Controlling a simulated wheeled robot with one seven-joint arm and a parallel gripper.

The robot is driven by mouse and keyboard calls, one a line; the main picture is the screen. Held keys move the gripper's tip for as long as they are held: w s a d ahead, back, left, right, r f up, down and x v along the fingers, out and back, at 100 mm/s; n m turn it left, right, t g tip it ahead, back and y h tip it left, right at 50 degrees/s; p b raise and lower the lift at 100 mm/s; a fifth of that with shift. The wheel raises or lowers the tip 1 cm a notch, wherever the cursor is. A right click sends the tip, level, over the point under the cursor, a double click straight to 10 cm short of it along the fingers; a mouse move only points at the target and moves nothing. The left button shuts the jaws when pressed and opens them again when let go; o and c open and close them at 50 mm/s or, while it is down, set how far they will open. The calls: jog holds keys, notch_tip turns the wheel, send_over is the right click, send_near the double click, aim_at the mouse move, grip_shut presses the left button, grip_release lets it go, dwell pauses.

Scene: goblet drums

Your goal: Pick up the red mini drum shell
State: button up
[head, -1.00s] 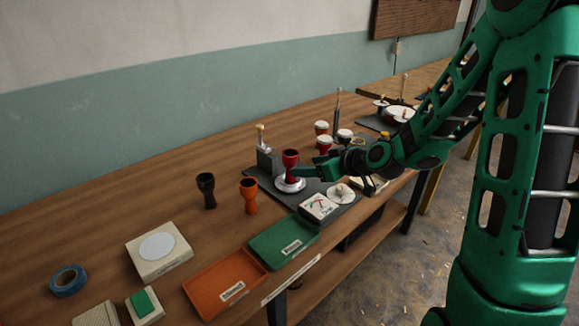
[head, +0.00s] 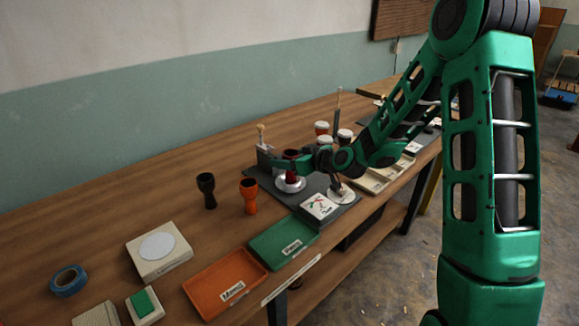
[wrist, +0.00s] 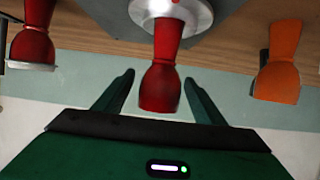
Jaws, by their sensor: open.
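The red mini drum shell (head: 291,172) stands upright on a white round stand (head: 290,186) on the grey mat (head: 262,184). My gripper (head: 287,159) is at the shell, its fingers partly hiding it in the head view. In the wrist view the picture is upside down, and the shell (wrist: 160,85) lies between my two open fingers, with a visible gap on each side. The shell's foot is on the white stand (wrist: 168,15) at the top of that view.
An orange goblet shell (head: 249,196) and a black one (head: 206,190) stand to the left. White-topped red drums (head: 325,144) stand close behind my gripper. A white box (head: 319,207), a green tray (head: 284,243) and an orange tray (head: 225,284) lie in front.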

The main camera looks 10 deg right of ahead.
jog(key=shift+x, duration=1.1)
jog(key=c, duration=1.3)
jog(key=shift+o, duration=0.2)
jog(key=shift+r, duration=0.1)
